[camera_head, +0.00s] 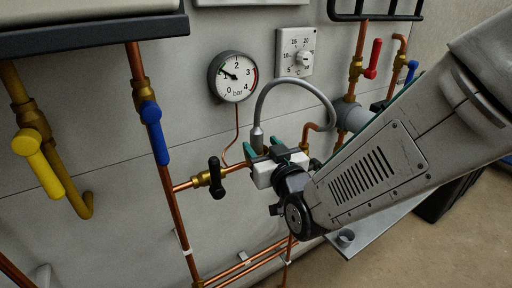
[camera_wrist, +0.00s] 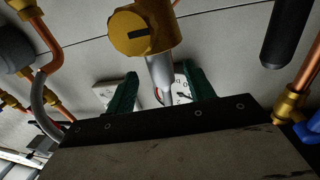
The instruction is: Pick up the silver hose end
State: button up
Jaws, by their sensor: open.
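The silver hose end (camera_head: 257,138) points downward at the left end of the arched grey hose (camera_head: 300,83). My gripper (camera_head: 263,149) is open, and its teal fingertips are close to the lower part of the hose end. In the wrist view, the silver hose end (camera_wrist: 160,72) lies between the two open teal fingers of my gripper (camera_wrist: 161,80), with a gap on each side. It meets a brass fitting (camera_wrist: 145,28) at the top of that view. In the head view my gripper hides the place where they meet.
A pressure gauge (camera_head: 232,77) and a thermostat dial (camera_head: 296,52) are on the wall behind. A black-handled valve (camera_head: 215,178) sits on the copper pipe to the left. Blue (camera_head: 154,133) and yellow (camera_head: 38,163) valve handles stand further left, and a red handle (camera_head: 373,58) is up right.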

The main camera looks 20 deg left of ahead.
aim_at(259, 143)
jog(key=x, duration=0.3)
jog(key=shift+w+a, duration=0.3)
jog(key=c, duration=1.1)
